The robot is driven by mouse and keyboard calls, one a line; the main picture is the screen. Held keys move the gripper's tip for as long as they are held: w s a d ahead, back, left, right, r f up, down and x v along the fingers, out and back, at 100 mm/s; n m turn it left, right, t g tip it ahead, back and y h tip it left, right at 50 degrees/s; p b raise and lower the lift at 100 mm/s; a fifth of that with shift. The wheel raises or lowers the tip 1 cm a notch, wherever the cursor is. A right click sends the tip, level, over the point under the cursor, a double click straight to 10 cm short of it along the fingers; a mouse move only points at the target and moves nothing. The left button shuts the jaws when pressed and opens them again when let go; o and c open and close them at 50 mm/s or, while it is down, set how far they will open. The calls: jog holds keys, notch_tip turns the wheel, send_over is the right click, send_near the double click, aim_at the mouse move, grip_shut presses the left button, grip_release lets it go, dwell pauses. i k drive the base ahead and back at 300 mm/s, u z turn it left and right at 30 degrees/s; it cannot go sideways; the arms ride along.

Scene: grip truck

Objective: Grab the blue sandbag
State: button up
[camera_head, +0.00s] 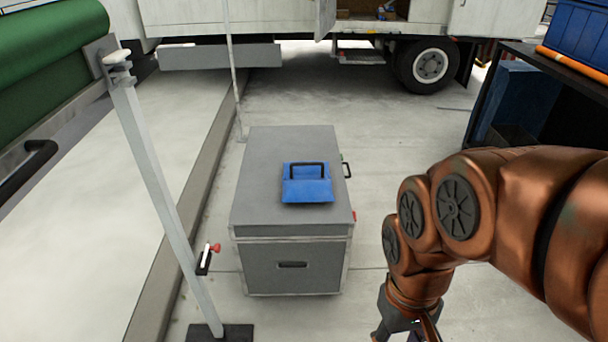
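The blue sandbag (306,190) lies flat on top of a grey case (262,212), with its dark handle standing up at its far side. My gripper (405,338) is at the bottom edge of the view, to the right of the case and nearer to me. It is clear of the sandbag. Its fingertips are cut off by the frame edge, so I cannot tell whether it is open or shut. My copper-coloured arm comes in from the right.
A white stand pole (162,190) with a dark base rises left of the case. A green roll (45,62) is at upper left. A white truck (270,18) stands behind, and a dark cart (540,85) with a blue crate is at right. Floor between case and truck is clear.

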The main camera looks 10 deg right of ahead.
aim_at(307, 181)
jog(key=u, duration=0.35)
jog(key=i, duration=1.3)
jog(key=u, duration=0.2)
